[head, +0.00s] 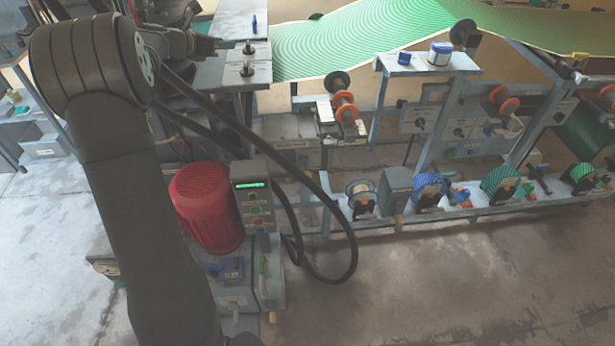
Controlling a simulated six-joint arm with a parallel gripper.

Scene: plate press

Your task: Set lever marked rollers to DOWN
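A small upright lever (248,58) with a dark knob stands on a grey panel (215,75) at the upper middle of the head view. Any marking by it is too small to read, so I cannot tell whether it is the rollers lever or how it is set. My gripper (212,44) appears just left of this lever, at about the height of its knob in the picture, and looks apart from it. The gripper is partly hidden behind my arm and cables, and its fingers are too small to tell open from shut.
A red motor (207,207) and a control box (256,200) with a green display stand below the panel. A green striped sheet (350,40) runs to the right. Spools (430,190) line a low rail. My black cables loop in front of the machine.

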